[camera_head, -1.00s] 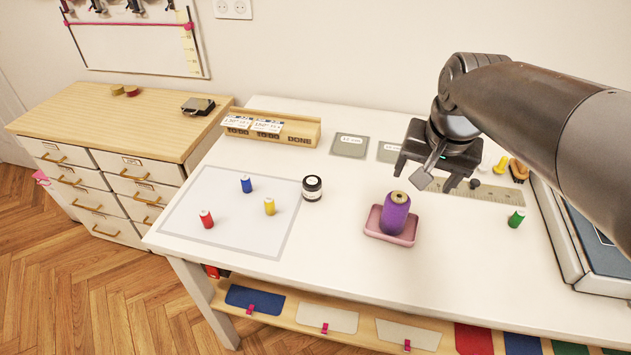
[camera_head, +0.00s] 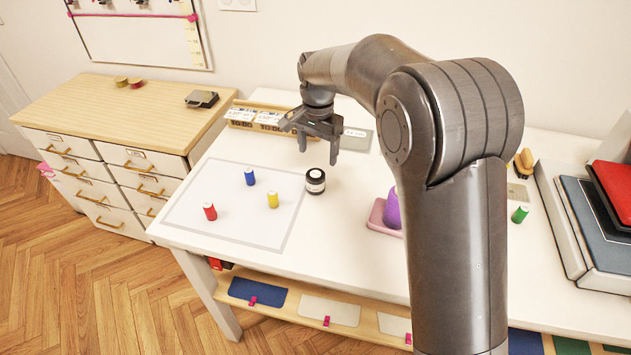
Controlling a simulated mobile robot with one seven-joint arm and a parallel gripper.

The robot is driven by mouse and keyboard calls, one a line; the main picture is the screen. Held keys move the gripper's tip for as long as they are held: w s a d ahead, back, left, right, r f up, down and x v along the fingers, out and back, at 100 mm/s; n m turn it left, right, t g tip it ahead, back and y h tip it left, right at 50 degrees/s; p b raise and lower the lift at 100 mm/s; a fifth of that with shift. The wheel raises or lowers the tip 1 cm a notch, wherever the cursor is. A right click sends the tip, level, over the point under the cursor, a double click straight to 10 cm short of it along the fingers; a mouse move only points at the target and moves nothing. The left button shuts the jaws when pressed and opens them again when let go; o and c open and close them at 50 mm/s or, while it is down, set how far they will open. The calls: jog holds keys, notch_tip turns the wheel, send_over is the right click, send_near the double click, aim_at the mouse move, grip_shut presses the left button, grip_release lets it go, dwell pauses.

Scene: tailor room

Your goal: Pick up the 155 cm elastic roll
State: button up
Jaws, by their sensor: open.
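No label reading 155 cm elastic is legible, so I cannot tell for sure which thing is the elastic roll. Two small rolls lie side by side on the wooden cabinet top at the left: a yellowish one (camera_head: 121,81) and a red and yellow one (camera_head: 136,83). My gripper (camera_head: 318,147) is open and empty, pointing down over the back of the white table. It is well to the right of the two rolls and in front of the card holder (camera_head: 240,123).
A dark jar (camera_head: 315,182) stands below my gripper in the picture. Red (camera_head: 210,212), blue (camera_head: 250,177) and yellow (camera_head: 272,200) spools stand on a pale mat. A purple spool (camera_head: 392,210) on a pink tray (camera_head: 377,219) is partly hidden by my arm. The cabinet top (camera_head: 90,110) is mostly clear.

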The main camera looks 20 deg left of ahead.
aim_at(316, 174)
jog(key=f, duration=1.1)
jog(key=shift+a, duration=0.25)
jog(key=shift+c, duration=0.2)
jog(key=shift+r, duration=0.1)
jog(key=c, duration=1)
